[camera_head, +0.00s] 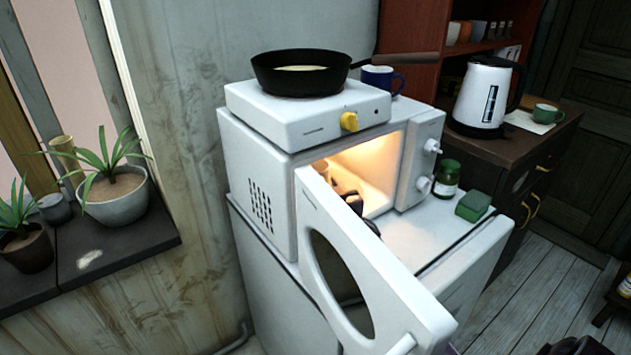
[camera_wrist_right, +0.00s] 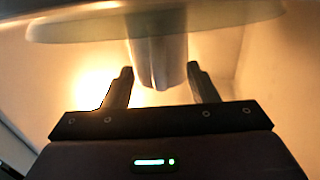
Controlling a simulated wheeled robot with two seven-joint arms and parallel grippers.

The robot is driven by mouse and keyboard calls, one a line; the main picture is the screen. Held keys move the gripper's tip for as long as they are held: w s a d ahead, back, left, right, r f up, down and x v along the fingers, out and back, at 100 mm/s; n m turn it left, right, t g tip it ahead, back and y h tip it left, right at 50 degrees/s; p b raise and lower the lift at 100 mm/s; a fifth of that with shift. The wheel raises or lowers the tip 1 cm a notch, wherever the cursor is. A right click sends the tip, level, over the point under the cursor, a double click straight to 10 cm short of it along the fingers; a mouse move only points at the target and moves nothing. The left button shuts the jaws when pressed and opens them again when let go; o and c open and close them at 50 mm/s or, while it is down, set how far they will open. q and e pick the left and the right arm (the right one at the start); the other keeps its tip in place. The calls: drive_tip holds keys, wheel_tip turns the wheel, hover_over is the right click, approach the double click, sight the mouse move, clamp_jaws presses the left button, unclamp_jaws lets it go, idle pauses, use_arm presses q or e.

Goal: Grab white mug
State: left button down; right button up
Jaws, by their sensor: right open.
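A lit microwave (camera_head: 255,185) stands with its white door (camera_head: 375,280) swung open. My right gripper (camera_head: 352,198) reaches into its glowing inside, mostly hidden behind the door. A pale rounded thing (camera_head: 322,168) beside it is probably the white mug. In the right wrist view, a pale, upright-edged part, which seems to be the white mug (camera_wrist_right: 158,60), lies between the open fingers of my right gripper (camera_wrist_right: 160,82), with gaps at both sides. A greenish disc (camera_wrist_right: 80,28), likely the turntable, crosses the top of that view. My left gripper is not in view.
A hot plate (camera_head: 300,120) with a black pan (camera_head: 300,75) sits on the microwave. A blue mug (camera_head: 380,78) is behind it. A kettle (camera_head: 485,95) and green cup (camera_head: 546,113) stand farther right.

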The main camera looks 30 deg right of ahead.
drive_tip(key=shift+w, duration=0.2)
clamp_jaws()
drive_tip(key=shift+s+d+r, duration=0.1)
drive_tip(key=shift+r, duration=0.1)
idle(0.4)
drive_tip(key=shift+s+r, duration=0.15)
drive_tip(key=shift+r, duration=0.15)
wheel_tip(320, 180, up, 6)
drive_tip(key=shift+r+b, duration=0.1)
drive_tip(key=shift+b, duration=0.25)
drive_tip(key=s+d, duration=0.2)
drive_tip(key=s, duration=0.7)
drive_tip(key=s+d, duration=0.3)
drive_tip(key=s, duration=0.6)
drive_tip(key=shift+s+d+b, duration=0.15)
drive_tip(key=shift+s+b, duration=0.2)
drive_tip(key=shift+b, duration=0.1)
idle(0.4)
